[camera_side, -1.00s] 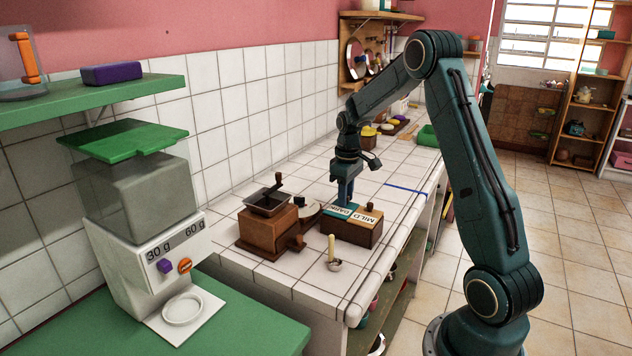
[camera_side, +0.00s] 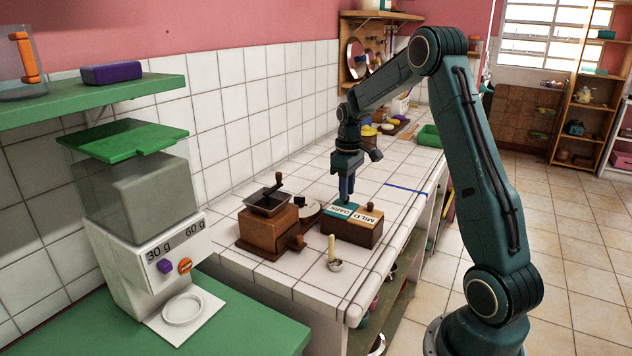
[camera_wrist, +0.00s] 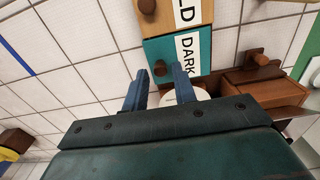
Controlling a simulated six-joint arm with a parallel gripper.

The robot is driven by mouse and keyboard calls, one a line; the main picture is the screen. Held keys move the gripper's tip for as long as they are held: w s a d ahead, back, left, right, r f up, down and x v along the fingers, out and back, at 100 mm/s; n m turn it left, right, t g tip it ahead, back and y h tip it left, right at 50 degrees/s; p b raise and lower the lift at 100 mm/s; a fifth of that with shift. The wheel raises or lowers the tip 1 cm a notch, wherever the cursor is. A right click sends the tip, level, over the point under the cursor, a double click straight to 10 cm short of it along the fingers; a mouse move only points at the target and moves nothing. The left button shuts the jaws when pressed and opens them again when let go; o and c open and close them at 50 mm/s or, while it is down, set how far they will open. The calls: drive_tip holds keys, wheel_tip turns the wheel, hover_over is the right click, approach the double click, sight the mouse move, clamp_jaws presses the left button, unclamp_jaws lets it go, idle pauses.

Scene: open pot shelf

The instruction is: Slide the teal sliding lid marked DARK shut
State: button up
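The teal lid marked DARK (camera_side: 341,212) lies on the wooden box (camera_side: 345,233), beside the wooden lid marked MILD (camera_side: 366,219). In the wrist view the teal lid (camera_wrist: 172,52) has a round brown knob (camera_wrist: 160,70) and meets the wooden lid (camera_wrist: 164,16); I see no opening between them. My gripper (camera_side: 346,199) points down above the teal lid. In the wrist view my gripper (camera_wrist: 160,76) has its two blue fingers apart with nothing held between them, and the knob shows just beyond their tips.
A wooden coffee grinder (camera_side: 268,222) with a crank stands close left of the box. A small scoop with an upright handle (camera_side: 333,255) stands in front. The tiled counter right of the box is clear.

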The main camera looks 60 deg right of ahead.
drive_tip(key=shift+r, duration=1.1)
drive_tip(key=shift+a+r, duration=0.15)
drive_tip(key=shift+r, duration=0.05)
drive_tip(key=s+a+r+t, duration=0.1)
drive_tip(key=s+a+r, duration=0.1)
drive_tip(key=a+r, duration=0.3)
drive_tip(key=s+a+r+t+h, duration=0.1)
drive_tip(key=s+a+r, duration=0.15)
drive_tip(key=a, duration=0.45)
drive_tip(key=s+a+r+t, duration=0.1)
drive_tip(key=s+a+r, duration=0.1)
drive_tip(key=a+r, duration=0.3)
drive_tip(key=s+a+t+y, duration=0.1)
drive_tip(key=s+a+t, duration=0.1)
drive_tip(key=s+a, duration=0.9)
drive_tip(key=shift+s+f+t, duration=0.15)
drive_tip(key=shift+s+t, duration=0.15)
drive_tip(key=shift+s, duration=1.3)
